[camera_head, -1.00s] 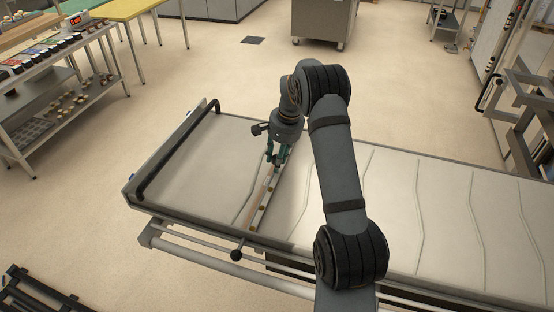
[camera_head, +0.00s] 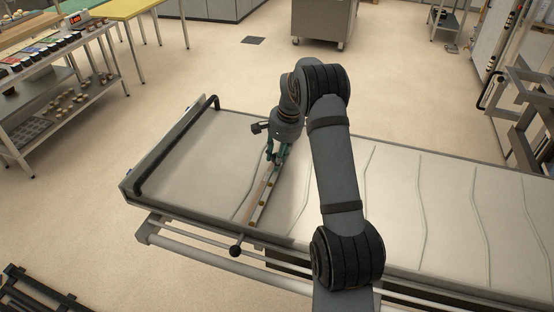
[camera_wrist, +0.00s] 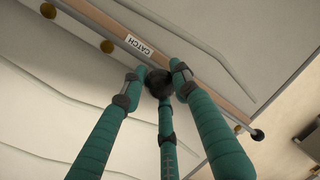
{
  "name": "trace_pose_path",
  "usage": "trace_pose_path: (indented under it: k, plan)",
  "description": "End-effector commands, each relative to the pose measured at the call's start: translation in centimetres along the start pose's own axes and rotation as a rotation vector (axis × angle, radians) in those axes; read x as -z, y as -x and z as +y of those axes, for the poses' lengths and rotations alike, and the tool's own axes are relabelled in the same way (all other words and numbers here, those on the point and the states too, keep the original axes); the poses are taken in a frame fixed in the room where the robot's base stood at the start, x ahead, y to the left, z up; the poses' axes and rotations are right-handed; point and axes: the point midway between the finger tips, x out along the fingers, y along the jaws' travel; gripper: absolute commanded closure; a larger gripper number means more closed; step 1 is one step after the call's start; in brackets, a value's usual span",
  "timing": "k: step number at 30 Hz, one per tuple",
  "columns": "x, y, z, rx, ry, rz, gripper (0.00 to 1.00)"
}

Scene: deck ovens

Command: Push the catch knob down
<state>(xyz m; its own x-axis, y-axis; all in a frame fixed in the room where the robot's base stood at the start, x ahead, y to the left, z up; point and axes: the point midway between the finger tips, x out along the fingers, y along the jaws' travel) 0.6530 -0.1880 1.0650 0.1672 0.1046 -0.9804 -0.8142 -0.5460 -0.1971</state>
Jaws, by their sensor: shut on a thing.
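The catch knob (camera_wrist: 158,83) is a dark ball in the wrist view, beside a white label (camera_wrist: 140,46) reading CATCH on a wooden strip. The strip (camera_head: 262,197) lies across the pale padded bed of the loader in the head view, with brass-coloured studs along it. My gripper (camera_head: 276,157) is over the strip's far part, pointing down. In the wrist view its teal fingers (camera_wrist: 158,85) are closed around the knob from several sides. The fingertips hide part of the knob, and in the head view I cannot make it out.
A black ball handle (camera_head: 236,251) stands out at the loader's front edge. A black bar (camera_head: 178,145) runs along its left end. The loader bed (camera_head: 450,215) extends right behind my arm. A shelf rack (camera_head: 60,95) stands at the left.

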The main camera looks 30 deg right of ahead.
Motion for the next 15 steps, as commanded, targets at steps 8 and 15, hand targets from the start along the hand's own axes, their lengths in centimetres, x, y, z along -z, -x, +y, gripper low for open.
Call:
trace_pose_path:
  k: [8, 15]
  plan:
    - [-0.20, -0.23, 0.27, -0.007, 0.000, -0.007, 0.61]
    - [-0.15, -0.14, 0.19, -0.005, 0.000, -0.005, 0.52]
